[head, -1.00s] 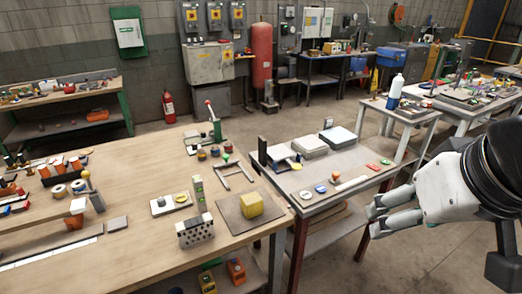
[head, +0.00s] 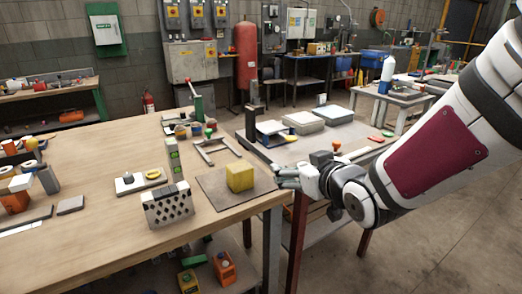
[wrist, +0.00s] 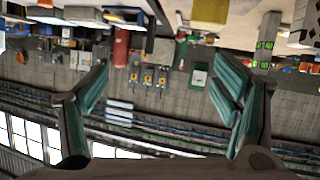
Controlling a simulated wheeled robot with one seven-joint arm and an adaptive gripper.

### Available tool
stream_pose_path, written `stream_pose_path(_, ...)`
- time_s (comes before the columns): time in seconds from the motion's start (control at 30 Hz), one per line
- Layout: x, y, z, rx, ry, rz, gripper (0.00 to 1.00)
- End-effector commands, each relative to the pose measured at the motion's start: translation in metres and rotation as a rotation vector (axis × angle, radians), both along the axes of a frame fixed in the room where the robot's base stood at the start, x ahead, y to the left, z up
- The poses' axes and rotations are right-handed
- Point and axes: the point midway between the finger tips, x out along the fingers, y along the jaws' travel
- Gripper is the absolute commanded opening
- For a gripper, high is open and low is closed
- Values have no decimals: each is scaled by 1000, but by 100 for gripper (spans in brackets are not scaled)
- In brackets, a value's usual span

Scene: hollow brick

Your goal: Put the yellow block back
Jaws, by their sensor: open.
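The yellow block (head: 240,177) sits on a flat brown square plate (head: 212,187) near the right edge of the wooden workbench. My gripper (head: 280,177) is just to the right of the block in the head view, with a gap between them. Its fingers point left toward the block. In the wrist view my gripper (wrist: 158,72) has its two fingers spread wide, with nothing between them.
A grey brick with dark holes (head: 168,206) and an upright pale block with green marks (head: 174,160) stand left of the plate. A grey side table (head: 330,140) adjoins behind my arm.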

Motion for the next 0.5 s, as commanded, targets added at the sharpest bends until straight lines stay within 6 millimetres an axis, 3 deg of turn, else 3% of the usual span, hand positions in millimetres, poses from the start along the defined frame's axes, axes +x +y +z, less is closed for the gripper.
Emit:
stream_pose_path(0.03,10,11,-31,24,-22,31,82)
stream_pose_path(0.2,25,45,-80,130,-127,125,82)
stream_pose_path(0.33,27,63,-105,209,-192,173,82)
stream_pose_path(0.5,25,75,-120,278,-245,206,82)
